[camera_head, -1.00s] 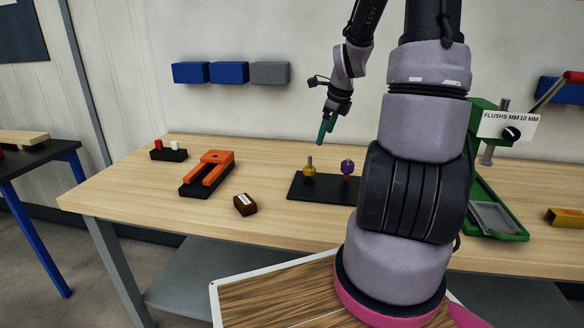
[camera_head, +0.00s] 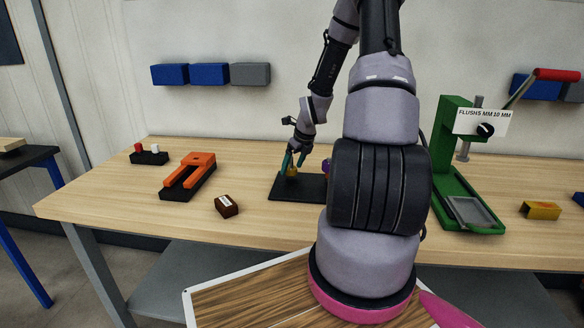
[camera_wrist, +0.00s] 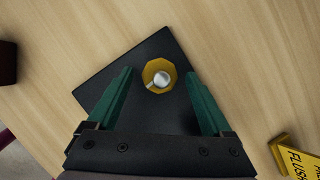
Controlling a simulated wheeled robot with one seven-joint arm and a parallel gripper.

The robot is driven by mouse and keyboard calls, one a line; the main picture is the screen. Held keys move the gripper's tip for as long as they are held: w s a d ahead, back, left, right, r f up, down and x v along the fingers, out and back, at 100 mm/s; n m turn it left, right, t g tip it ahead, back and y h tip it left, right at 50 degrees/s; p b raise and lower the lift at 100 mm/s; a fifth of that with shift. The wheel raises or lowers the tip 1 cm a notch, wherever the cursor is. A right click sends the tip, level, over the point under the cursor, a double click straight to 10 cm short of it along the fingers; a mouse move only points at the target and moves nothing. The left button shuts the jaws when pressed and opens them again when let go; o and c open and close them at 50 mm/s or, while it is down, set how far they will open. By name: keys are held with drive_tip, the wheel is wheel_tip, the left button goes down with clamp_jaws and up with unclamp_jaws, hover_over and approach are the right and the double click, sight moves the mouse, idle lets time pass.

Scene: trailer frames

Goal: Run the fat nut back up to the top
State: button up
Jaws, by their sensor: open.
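A yellow many-sided nut (camera_head: 292,171) sits low on an upright silver post on a black base plate (camera_head: 290,192). In the wrist view the yellow nut (camera_wrist: 149,68) is seen from above, with the silver post end (camera_wrist: 162,79) at its middle. My gripper (camera_head: 293,162) points down at it with green fingers apart. In the wrist view my gripper (camera_wrist: 160,72) has one fingertip on each side of the nut, with gaps visible. A purple nut (camera_head: 325,167) is mostly hidden behind my arm.
An orange forked piece (camera_head: 200,160) and a brown block (camera_head: 227,205) lie left of the plate. A green press (camera_head: 446,150) stands right, with a yellow block (camera_head: 540,210) beyond it. The wood around the plate is mostly clear.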

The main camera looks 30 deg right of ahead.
drive_tip(key=shift+w+f, duration=0.1)
drive_tip(key=shift+f, duration=0.25)
clamp_jaws()
